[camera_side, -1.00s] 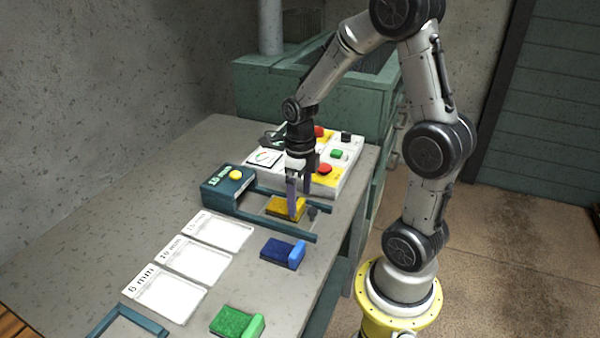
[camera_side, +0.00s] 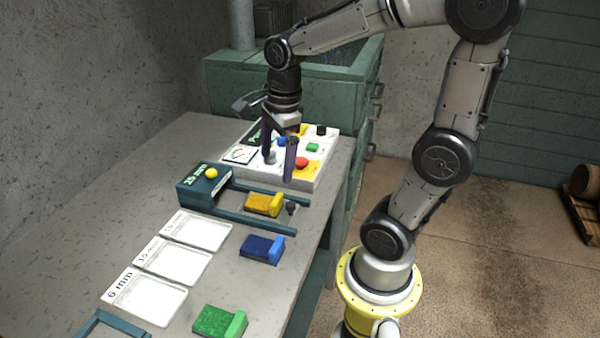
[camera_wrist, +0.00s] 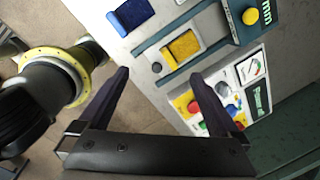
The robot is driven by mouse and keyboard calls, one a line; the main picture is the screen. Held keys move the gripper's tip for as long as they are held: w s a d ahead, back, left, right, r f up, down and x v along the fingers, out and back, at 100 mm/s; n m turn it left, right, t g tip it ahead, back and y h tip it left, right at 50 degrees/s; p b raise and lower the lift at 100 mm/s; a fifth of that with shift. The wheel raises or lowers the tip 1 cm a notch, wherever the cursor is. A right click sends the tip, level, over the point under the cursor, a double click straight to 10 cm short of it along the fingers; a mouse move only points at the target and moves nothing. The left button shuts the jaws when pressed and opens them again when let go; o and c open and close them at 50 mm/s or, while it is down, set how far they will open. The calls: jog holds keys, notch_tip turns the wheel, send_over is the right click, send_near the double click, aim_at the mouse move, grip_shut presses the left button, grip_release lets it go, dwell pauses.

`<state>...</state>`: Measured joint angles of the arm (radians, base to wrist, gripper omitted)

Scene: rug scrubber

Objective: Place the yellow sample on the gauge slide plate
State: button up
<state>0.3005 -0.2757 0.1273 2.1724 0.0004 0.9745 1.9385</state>
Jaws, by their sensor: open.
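The yellow sample (camera_side: 263,204) lies on the gauge slide plate (camera_side: 236,197), between the two dark teal rails of the gauge. In the wrist view the yellow sample (camera_wrist: 184,46) sits on the pale plate between the rails. The gauge head (camera_side: 204,186) has a yellow button and a "15 mm" label. My gripper (camera_side: 278,168) is open and empty. It is above and behind the sample, over the white control panel, and apart from the sample. In the wrist view its two fingers (camera_wrist: 165,85) spread wide with nothing between them.
The control panel (camera_side: 318,172) with coloured buttons stands behind the gauge. A blue sample (camera_side: 259,250) and a green sample (camera_side: 216,322) lie in front. Several white labelled trays (camera_side: 196,232) line the bench's left side. A teal cabinet (camera_side: 240,100) stands behind the bench.

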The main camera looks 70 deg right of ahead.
jog(key=s+a+r+n+t, duration=0.1)
jog(key=s+a+n+t, duration=0.1)
jog(key=n, duration=1)
jog(key=s+a+r+n+t, duration=0.1)
jog(key=s+a+n, duration=0.4)
jog(key=n, duration=0.8)
jog(key=shift+s+a+r+n+t, duration=0.3)
jog(key=shift+s+t, duration=0.2)
